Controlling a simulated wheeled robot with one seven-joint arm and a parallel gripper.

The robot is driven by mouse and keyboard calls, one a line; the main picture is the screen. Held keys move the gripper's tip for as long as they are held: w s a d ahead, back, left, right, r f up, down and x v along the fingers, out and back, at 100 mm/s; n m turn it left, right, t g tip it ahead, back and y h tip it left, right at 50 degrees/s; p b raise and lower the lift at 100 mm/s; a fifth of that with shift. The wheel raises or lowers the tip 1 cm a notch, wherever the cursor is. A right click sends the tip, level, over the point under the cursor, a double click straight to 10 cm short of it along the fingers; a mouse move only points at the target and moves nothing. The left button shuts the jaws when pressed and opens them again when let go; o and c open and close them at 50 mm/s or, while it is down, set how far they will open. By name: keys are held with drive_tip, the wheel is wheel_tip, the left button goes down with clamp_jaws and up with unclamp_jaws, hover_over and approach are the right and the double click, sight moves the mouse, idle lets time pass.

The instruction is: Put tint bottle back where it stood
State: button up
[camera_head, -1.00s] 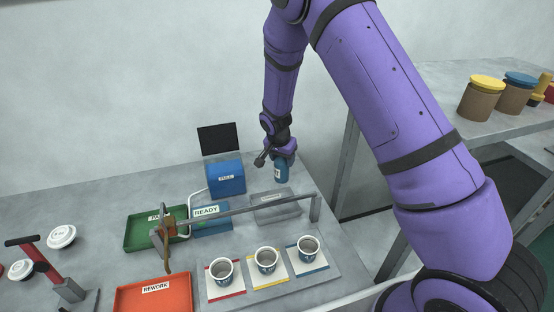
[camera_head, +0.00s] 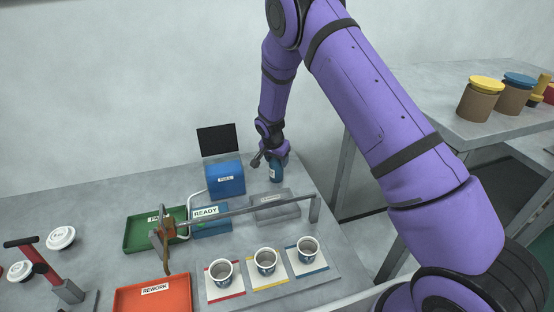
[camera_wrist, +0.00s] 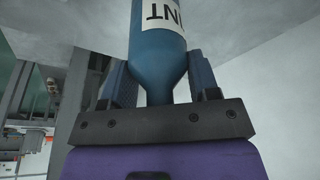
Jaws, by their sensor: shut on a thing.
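The tint bottle (camera_head: 276,172) is blue and upright at the back of the grey table, to the right of the blue box. In the wrist view the bottle (camera_wrist: 158,50) shows a white label, partly cut off, and its narrowing neck lies between the two fingers. My gripper (camera_head: 272,157) is shut on the bottle from above; in the wrist view the gripper (camera_wrist: 158,90) has one finger on each side of the neck. I cannot tell whether the bottle's base touches the table.
The blue box (camera_head: 226,178) stands left of the bottle. A grey block (camera_head: 275,207) and a long metal bar (camera_head: 250,207) lie in front of it. Several cups, including one cup (camera_head: 307,249), stand on colored mats nearer.

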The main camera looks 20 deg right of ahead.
drive_tip(key=shift+f, duration=0.1)
drive_tip(key=o, duration=1)
